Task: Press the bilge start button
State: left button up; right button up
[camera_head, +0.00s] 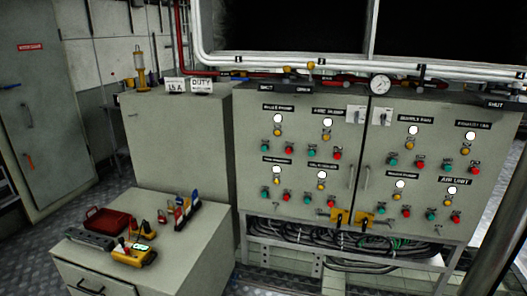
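A grey two-door control cabinet (355,185) stands at centre right, with several groups of lamps and buttons. The top left group has a black label (278,107) that seems to read bilge pump, but it is too small to be sure. Under it are a white lamp (278,118), a yellow lamp or button (277,132), a green button (265,148) and a red button (276,149). The small start and stop labels cannot be read. Neither of my grippers is in view, and nothing covers this group.
A low grey cabinet (190,240) at front left carries a red case (108,222), a yellow meter (135,256) and other tools. A taller grey cabinet (175,145) stands behind it. Cables (335,243) hang under the panel. Pipes and a gauge (380,84) run above.

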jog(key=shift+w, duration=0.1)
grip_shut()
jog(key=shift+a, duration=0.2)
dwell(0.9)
